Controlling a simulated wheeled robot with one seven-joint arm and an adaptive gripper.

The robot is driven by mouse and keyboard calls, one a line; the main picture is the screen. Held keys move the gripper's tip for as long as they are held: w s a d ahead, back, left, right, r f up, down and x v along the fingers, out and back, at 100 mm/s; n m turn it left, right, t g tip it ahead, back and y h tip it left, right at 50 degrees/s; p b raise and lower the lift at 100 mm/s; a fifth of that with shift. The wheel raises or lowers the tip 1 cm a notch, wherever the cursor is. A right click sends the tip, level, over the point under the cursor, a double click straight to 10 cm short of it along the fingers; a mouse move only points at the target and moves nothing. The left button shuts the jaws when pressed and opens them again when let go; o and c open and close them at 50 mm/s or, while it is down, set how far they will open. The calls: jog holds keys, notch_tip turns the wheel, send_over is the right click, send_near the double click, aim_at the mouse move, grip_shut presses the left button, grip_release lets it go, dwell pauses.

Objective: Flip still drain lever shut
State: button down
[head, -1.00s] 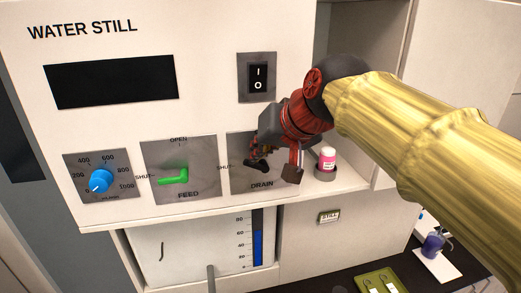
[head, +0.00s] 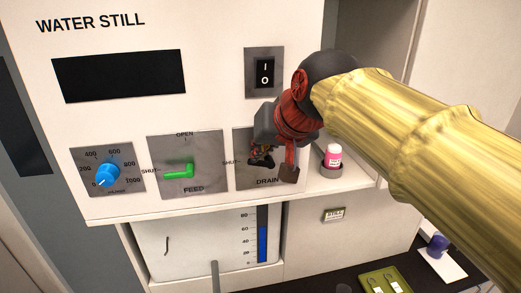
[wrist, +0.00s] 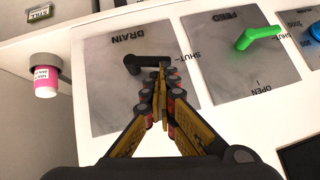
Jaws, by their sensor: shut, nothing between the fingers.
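The black drain lever (wrist: 140,62) sits on the grey DRAIN plate (wrist: 108,92) of the water still. In the wrist view, which shows the panel upside down, its handle lies sideways with its free end toward the SHUT mark. My gripper (wrist: 163,70) is shut and empty, with its fingertips at that free end, touching or very close to it. In the head view my gripper (head: 264,150) is in front of the DRAIN plate (head: 243,180) and partly hides the lever (head: 262,161).
The green feed lever (head: 179,171) points toward its SHUT mark, beside the drain plate. A blue knob (head: 108,173) is farther left and a power switch (head: 264,73) above. A pink-labelled vial (head: 333,156) stands in a holder close right of my gripper.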

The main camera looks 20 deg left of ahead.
dwell(0.3)
jog(key=shift+r+p, duration=0.5)
jog(key=shift+r, duration=0.3)
jog(key=w+r+v, duration=0.1)
jog(key=w+v, duration=0.1)
jog(key=v, duration=1)
jog(key=shift+s+r+p, duration=0.15)
jog(key=shift+r+p, duration=0.2)
jog(key=shift+r, duration=0.3)
jog(key=shift+d, duration=0.1)
